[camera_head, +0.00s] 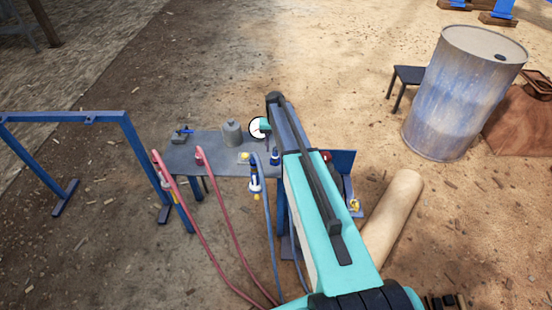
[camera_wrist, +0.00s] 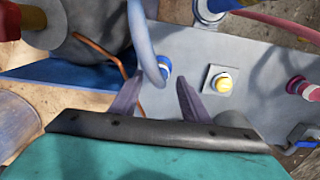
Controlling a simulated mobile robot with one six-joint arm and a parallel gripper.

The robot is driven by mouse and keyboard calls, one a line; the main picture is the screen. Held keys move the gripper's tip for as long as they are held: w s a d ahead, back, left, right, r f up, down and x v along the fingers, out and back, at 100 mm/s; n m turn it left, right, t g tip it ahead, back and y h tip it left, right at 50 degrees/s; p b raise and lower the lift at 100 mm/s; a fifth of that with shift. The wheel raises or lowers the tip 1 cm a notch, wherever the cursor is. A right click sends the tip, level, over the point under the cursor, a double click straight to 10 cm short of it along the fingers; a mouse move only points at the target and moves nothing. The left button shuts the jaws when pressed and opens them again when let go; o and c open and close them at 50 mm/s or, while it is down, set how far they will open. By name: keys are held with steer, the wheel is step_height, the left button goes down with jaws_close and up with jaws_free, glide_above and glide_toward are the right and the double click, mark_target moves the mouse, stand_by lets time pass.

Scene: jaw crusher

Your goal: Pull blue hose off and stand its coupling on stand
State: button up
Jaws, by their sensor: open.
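My gripper (camera_wrist: 157,98) is open in the wrist view, its two dark fingers apart over the grey table. Nothing is clasped between them. A pale blue hose (camera_wrist: 146,38) curves down from the top edge towards a blue fitting (camera_wrist: 165,67) just beyond the fingertips. I cannot tell whether they are joined. A square plate with a yellow stud (camera_wrist: 223,84), perhaps the stand, is right of the fingers; it also shows in the head view (camera_head: 244,157). Another blue hose (camera_head: 267,215) hangs from a blue-and-white coupling (camera_head: 255,184) at the table's near edge. My arm hides my gripper in the head view.
The grey table (camera_head: 180,158) carries a grey canister (camera_head: 232,133) and a round dial (camera_head: 257,127). Red hoses (camera_head: 220,205) hang at its front left. A blue frame (camera_head: 65,117) stands left. A drum (camera_head: 452,105) stands right, beyond a tan cylinder (camera_head: 395,212).

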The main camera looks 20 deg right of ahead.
mark_target(275, 152)
steer(key=shift+f+b, duration=1.25)
steer(key=shift+f, duration=1.8)
jaws_close()
steer(key=shift+r, duration=0.25)
steer(key=shift+r, duration=0.45)
steer(key=shift+r, duration=0.1)
steer(key=shift+r, duration=0.35)
steer(key=shift+r+p, duration=1)
steer(key=shift+r, duration=0.9)
